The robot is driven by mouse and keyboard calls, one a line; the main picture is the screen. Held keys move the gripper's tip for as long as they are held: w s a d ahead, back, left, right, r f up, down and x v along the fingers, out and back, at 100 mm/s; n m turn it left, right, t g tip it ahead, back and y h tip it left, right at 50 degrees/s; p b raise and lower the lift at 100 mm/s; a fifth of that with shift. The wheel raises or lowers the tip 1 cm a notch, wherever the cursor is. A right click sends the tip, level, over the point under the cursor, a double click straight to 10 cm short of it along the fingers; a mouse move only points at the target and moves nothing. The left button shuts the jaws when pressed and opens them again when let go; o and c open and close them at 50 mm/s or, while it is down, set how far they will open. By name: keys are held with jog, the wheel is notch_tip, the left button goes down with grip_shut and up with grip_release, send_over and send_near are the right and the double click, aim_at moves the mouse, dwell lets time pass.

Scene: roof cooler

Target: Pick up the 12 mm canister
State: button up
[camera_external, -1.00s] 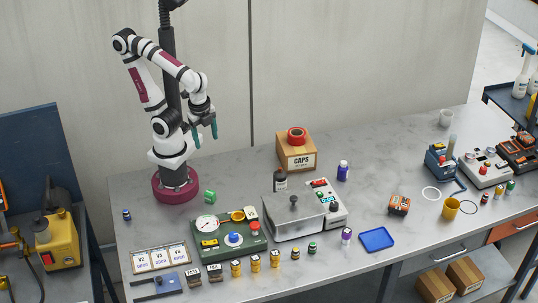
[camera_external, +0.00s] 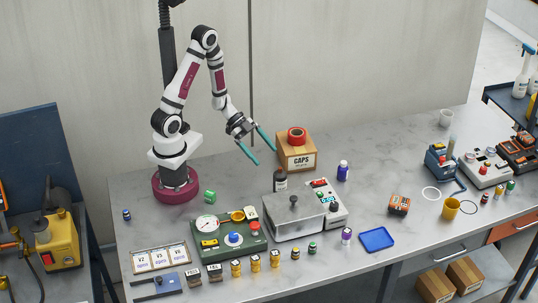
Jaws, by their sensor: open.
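My gripper (camera_external: 265,157) is open and empty, its two teal fingers spread above the table, left of the CAPS box. Several small canisters stand along the front of the table: yellow ones with dark bands (camera_external: 255,263), a dark one with an orange band (camera_external: 295,253), a green one (camera_external: 312,248) and a purple-and-white one (camera_external: 346,236). A blue canister (camera_external: 127,214) stands at the far left, and a red one (camera_external: 485,198) at the right. No size marking is readable, so I cannot tell which is the 12 mm canister. My gripper touches none of them.
A green gauge panel (camera_external: 225,247) and a silver lidded box (camera_external: 290,226) stand mid-table. The CAPS carton (camera_external: 297,158) with a red ring, a dark bottle (camera_external: 280,180) and a blue bottle (camera_external: 343,171) stand behind. A blue tray (camera_external: 377,239) lies at the front right.

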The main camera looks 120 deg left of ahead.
jog(key=s+d+r+n+t+h, duration=0.1)
jog(key=d+n+t+h, duration=0.1)
jog(key=t, duration=0.1)
send_near(285, 180)
jog(key=x, duration=0.4)
jog(key=shift+w+a+r, duration=0.1)
jog(key=shift+w, duration=0.15)
jog(key=x, duration=0.6)
jog(key=shift+d+f, duration=0.2)
jog(key=shift+f, duration=0.05)
grip_shut()
